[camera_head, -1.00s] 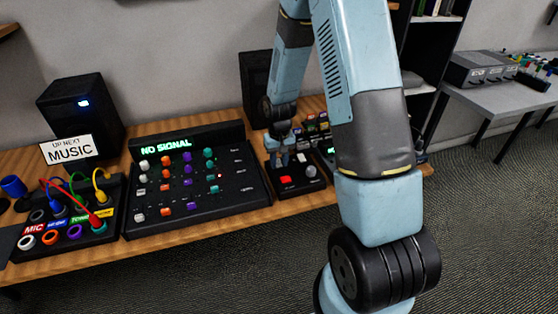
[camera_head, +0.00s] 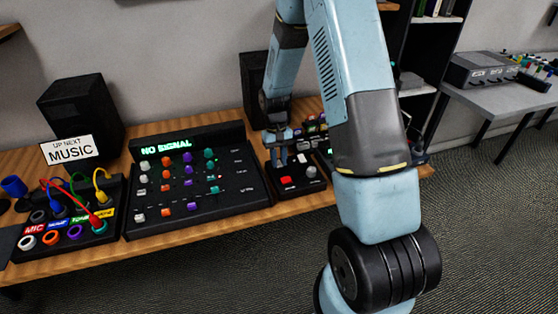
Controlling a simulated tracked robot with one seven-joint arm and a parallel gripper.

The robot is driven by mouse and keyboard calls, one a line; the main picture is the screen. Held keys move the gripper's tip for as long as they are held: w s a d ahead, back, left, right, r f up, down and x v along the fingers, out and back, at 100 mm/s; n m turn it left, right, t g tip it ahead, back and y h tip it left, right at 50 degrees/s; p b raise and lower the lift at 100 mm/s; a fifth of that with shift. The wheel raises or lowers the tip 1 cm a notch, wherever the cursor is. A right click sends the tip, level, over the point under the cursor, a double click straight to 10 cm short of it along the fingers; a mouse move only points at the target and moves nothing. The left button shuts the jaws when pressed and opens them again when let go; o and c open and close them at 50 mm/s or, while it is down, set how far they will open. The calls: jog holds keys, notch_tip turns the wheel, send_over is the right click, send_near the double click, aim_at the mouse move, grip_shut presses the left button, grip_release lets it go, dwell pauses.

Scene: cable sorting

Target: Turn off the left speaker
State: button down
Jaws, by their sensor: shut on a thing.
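The left speaker (camera_head: 80,108) is a black box at the back left of the wooden table, behind the "UP NEXT MUSIC" sign (camera_head: 70,150). No light shows on its front. My gripper (camera_head: 283,160) points down over a small black box (camera_head: 291,188) with a red button (camera_head: 286,180) and a grey knob (camera_head: 311,171). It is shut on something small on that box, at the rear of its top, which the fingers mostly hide. The other black speaker (camera_head: 253,80) stands behind my arm, partly hidden.
A mixer (camera_head: 195,205) with coloured knobs and a green "NO SIGNAL" display stands left of my gripper. A patch box (camera_head: 65,225) with coloured cables sits at the far left. A grey side table (camera_head: 505,98) is at right.

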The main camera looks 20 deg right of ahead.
dwell(0.3)
jog(key=shift+w, duration=0.1)
jog(key=c, duration=0.9)
grip_release()
jog(key=v, duration=1.3)
jog(key=shift+w+r, duration=0.3)
jog(key=shift+r, duration=0.1)
